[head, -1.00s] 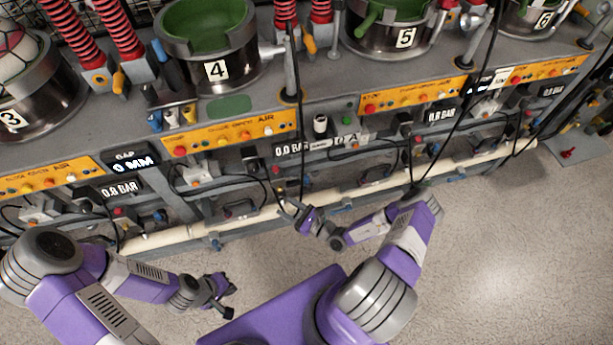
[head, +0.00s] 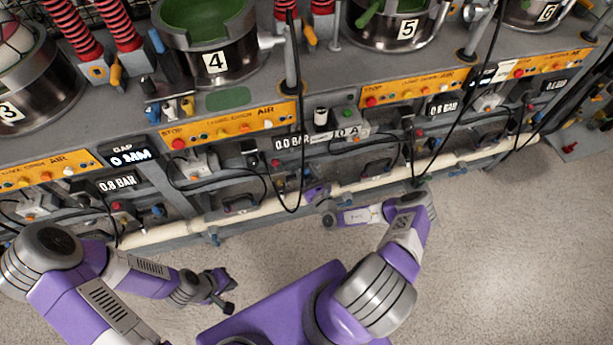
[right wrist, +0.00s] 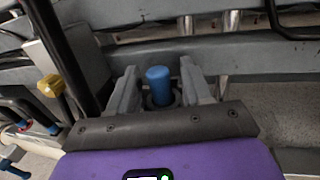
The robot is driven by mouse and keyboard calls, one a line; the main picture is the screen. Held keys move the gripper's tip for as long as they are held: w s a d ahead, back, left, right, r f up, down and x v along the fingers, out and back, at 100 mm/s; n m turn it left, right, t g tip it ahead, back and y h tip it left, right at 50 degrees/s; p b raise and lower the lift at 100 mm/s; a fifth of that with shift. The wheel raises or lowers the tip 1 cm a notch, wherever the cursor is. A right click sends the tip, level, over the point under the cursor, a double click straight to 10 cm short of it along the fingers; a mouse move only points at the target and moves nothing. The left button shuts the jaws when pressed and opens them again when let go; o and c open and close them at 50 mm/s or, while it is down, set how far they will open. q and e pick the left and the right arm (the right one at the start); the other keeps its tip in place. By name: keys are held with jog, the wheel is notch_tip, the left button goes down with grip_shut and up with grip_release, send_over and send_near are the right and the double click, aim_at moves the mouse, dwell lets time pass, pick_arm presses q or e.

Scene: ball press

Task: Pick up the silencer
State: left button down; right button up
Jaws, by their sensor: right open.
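In the right wrist view a blue cylindrical part with a rounded top, which looks like the silencer (right wrist: 159,83), stands on a dark round base. My right gripper (right wrist: 157,72) is open, with one grey finger on each side of the blue part. I cannot tell whether either finger touches it. In the head view my right wrist (head: 318,195) reaches in at the pale pipe under the press, and its fingers are hidden there. My left gripper (head: 228,293) is open and empty above the floor at the lower left.
A pale pipe (head: 270,208) runs along the low front of the press. A dark cable (head: 299,130) hangs down close to my right wrist. In the right wrist view a black post (right wrist: 62,50) and a yellow knob (right wrist: 51,85) stand left of the gripper. The floor (head: 500,260) is clear.

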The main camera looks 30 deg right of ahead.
grip_shut()
jog(key=shift+r, duration=0.15)
